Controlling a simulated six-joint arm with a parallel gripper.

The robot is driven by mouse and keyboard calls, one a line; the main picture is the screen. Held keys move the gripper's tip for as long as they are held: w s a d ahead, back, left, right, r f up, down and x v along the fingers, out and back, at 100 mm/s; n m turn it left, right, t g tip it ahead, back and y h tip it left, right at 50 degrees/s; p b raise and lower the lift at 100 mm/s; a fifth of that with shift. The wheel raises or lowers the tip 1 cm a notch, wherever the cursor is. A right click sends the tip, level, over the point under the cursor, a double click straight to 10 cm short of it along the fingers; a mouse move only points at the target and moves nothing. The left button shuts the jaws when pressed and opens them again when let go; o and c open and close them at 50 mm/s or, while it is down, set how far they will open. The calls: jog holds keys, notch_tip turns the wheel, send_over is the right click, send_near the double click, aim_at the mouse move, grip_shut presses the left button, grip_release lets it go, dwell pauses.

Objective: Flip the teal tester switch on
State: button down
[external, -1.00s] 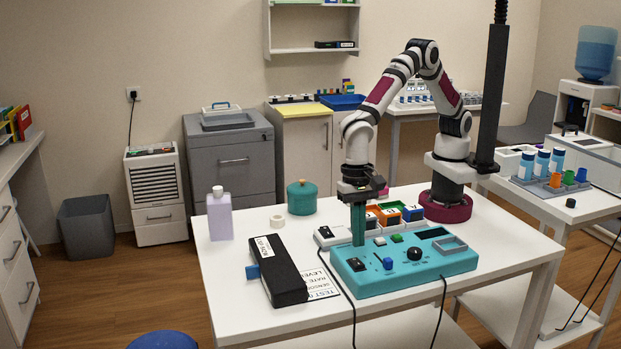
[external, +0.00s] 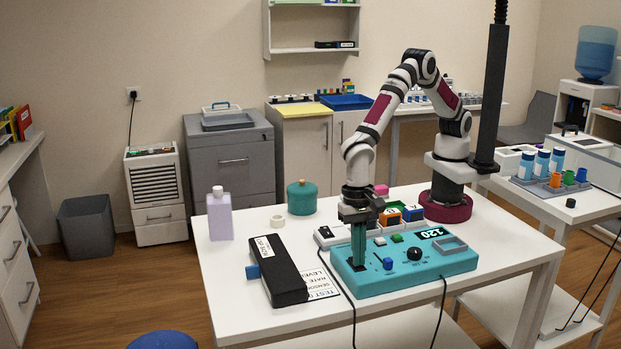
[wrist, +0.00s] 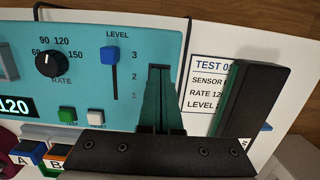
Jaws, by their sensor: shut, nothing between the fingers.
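The teal tester (external: 420,284) lies on the white table, with a black knob, a blue slider and small buttons on its top. Its display (external: 433,232) is lit and reads 120, also in the wrist view (wrist: 15,107). The black switch (external: 355,267) sits at the tester's left end, mostly hidden by my fingers. My gripper (external: 359,259) points straight down with its green fingers shut and empty, their tips at the switch. In the wrist view the fingers (wrist: 160,72) cover the switch; I cannot tell whether they still touch it.
A black box (external: 275,270) and a printed test card (external: 322,285) lie left of the tester. Colored lettered blocks (external: 400,214) stand behind it. A lilac bottle (external: 219,215), a teal jar (external: 301,197) and a tape roll (external: 277,221) stand farther back left.

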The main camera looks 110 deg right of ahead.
jog(key=shift+d+f, duration=0.1)
jog(key=shift+d, duration=0.1)
jog(key=shift+d+r, duration=0.2)
jog(key=shift+d, duration=0.45)
notch_tip(320, 180, up, 14)
jog(key=d, duration=0.2)
jog(key=a+f, duration=0.1)
jog(key=f, duration=0.3)
jog(key=a+f, duration=0.1)
jog(key=f, duration=0.4)
jog(key=a+f, duration=0.1)
jog(key=f, duration=0.4)
jog(key=shift+a, duration=0.2)
